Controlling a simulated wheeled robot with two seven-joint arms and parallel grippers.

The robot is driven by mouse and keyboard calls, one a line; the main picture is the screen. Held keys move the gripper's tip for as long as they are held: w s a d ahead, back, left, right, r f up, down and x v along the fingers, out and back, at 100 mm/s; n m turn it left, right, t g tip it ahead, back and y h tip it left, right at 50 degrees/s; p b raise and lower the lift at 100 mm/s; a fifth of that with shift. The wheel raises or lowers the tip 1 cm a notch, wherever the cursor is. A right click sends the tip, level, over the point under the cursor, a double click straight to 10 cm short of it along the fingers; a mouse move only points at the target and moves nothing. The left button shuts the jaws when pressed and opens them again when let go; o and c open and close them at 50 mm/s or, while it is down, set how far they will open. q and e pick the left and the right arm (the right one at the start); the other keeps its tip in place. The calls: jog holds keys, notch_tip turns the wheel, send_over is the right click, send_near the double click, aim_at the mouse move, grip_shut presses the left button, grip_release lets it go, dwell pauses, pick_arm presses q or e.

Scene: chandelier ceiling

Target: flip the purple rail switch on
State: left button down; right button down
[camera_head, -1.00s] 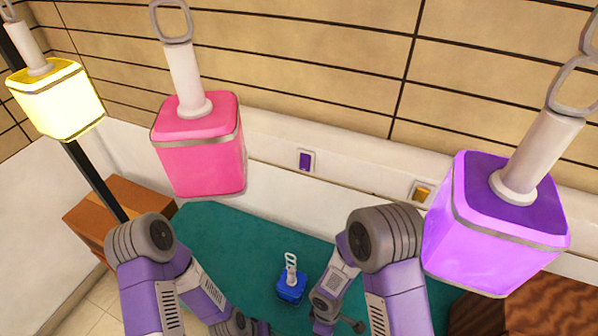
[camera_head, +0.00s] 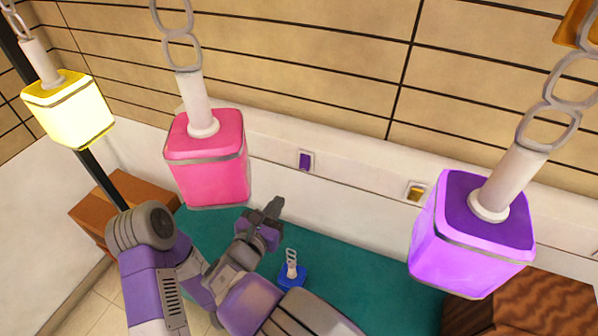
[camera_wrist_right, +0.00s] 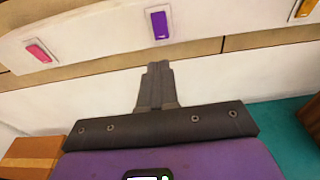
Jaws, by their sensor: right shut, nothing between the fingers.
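The purple switch (camera_head: 305,161) sits in a pale frame on the white wall rail, right of the hanging pink lamp. It also shows at the top middle of the right wrist view (camera_wrist_right: 160,24). Its rocker position is too small to tell. My right gripper (camera_head: 274,207) is shut and empty, below and left of the switch and apart from it. In the right wrist view its closed fingers (camera_wrist_right: 158,68) point up toward the purple switch. My left arm shows at lower left, but its gripper is hidden.
An orange switch (camera_head: 416,192) is farther right on the rail; a pink switch (camera_wrist_right: 39,51) is left. A brown box (camera_head: 95,210) stands left beside the teal surface (camera_head: 350,275).

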aim_at(303, 167)
jog(key=shift+f, duration=0.1)
pick_arm(q)
jog(key=shift+f+b, duration=0.55)
pick_arm(e)
jog(key=x, duration=1.4)
jog(key=shift+d, duration=0.15)
